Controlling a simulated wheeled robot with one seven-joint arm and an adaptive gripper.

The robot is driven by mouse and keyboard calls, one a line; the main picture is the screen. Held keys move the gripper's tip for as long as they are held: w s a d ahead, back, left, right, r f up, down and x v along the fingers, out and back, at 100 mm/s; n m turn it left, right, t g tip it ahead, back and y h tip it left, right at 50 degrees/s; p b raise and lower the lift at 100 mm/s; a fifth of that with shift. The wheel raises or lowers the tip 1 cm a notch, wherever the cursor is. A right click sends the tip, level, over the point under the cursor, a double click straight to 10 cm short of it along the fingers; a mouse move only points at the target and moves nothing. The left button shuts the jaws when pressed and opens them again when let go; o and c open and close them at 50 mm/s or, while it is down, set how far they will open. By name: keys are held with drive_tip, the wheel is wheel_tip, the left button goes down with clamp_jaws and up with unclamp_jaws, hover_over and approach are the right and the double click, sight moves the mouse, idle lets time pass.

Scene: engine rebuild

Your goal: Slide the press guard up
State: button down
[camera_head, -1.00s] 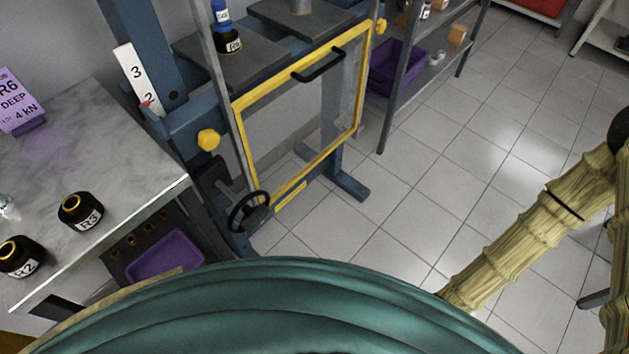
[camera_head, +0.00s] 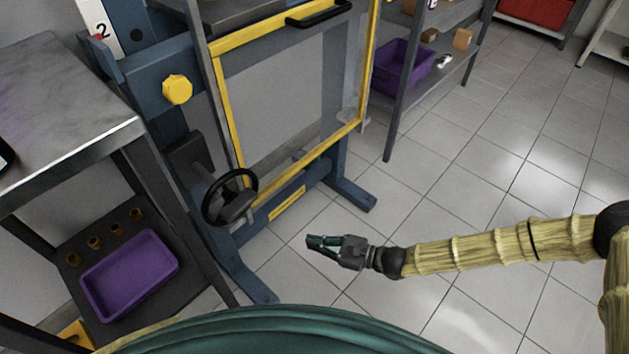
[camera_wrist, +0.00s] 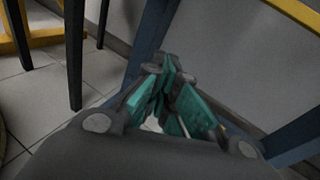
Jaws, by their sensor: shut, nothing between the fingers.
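The press guard (camera_head: 226,118) is a clear panel in a yellow frame on the front of the blue press. Its black handle (camera_head: 320,14) is on the top bar, near the upper edge of the head view. The guard's lower bar lies just above the yellow plate on the press base. My gripper (camera_head: 309,241) is low in front of the press, over the floor, right of the black handwheel and apart from the guard. Its green-padded fingers (camera_wrist: 163,98) are shut and empty in the wrist view.
A black handwheel (camera_head: 230,197) and a yellow knob (camera_head: 177,89) stick out at the press's left side. A workbench (camera_head: 75,130) with a purple tray (camera_head: 130,275) below stands left. A shelf with a purple bin (camera_head: 402,66) stands behind right. The tiled floor at right is clear.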

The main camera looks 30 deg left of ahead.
drive_tip(key=w+a+r+m+t+y+b, duration=0.15)
drive_tip(key=w+m+t+y+b, duration=0.4)
drive_tip(key=w, duration=0.95)
drive_tip(key=w+a+r+t+h+b, duration=0.1)
drive_tip(key=w+a+r+t+b, duration=0.1)
drive_tip(key=a+r+b, duration=0.2)
drive_tip(key=shift+w+a+r+h, duration=0.4)
drive_tip(key=shift+a+r, duration=1.05)
drive_tip(key=shift+a, duration=1)
wheel_tip(320, 180, up, 48)
drive_tip(key=p, duration=4.2)
